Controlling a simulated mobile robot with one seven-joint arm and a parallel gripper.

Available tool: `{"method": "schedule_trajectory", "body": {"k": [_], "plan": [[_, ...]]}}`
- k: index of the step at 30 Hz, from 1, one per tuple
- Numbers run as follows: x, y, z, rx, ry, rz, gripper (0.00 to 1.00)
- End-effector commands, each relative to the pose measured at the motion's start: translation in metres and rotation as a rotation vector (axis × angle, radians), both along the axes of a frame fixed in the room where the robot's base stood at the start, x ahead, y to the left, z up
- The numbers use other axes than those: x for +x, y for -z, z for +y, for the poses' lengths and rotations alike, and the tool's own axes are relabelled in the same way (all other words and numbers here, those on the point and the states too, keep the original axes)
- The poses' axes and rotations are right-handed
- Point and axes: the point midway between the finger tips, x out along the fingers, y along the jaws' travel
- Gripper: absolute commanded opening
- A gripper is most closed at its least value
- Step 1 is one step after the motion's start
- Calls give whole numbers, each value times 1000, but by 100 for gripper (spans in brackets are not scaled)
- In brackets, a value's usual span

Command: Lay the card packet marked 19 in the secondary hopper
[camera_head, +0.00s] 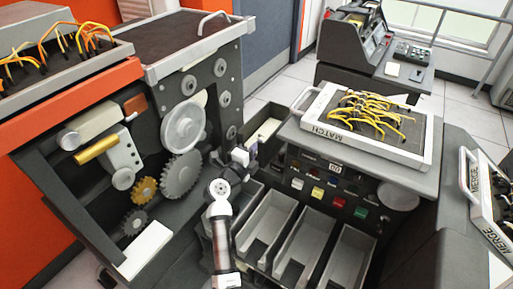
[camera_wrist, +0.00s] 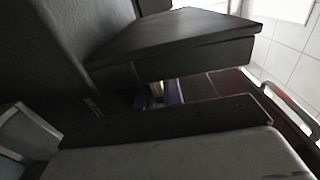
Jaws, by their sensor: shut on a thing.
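My gripper (camera_head: 245,158) is at the end of my white arm, low in the gap between the open gear cabinet and the dark grey card machine. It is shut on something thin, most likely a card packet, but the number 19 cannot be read. In the wrist view, a small pale strip and a purple strip (camera_wrist: 173,92) show in a dark gap; I cannot tell what they are. A dark open box (camera_head: 262,114) at the machine's left side, just beyond my gripper, holds a cream flat thing (camera_head: 267,130). I cannot tell which hopper it is.
The machine (camera_head: 330,172) has coloured buttons and several grey open trays (camera_head: 268,222) below. A MATCH plugboard (camera_head: 362,130) with yellow wires lies on top. Gears (camera_head: 182,174) stand exposed at left. A MERGE board (camera_head: 490,200) is at right. The gap around my gripper is narrow.

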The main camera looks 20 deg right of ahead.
Motion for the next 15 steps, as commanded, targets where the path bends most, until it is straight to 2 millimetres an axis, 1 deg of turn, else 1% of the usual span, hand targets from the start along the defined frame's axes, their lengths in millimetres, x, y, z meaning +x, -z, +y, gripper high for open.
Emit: {"method": "schedule_trajectory", "body": {"k": [1, 2, 7, 15], "plan": [[0, 0, 0, -1, 0, -1, 0], [0, 0, 0, -1, 0, -1, 12], [0, 0, 0, -1, 0, -1, 34], [0, 0, 0, 0, 0, 0, 34]]}}
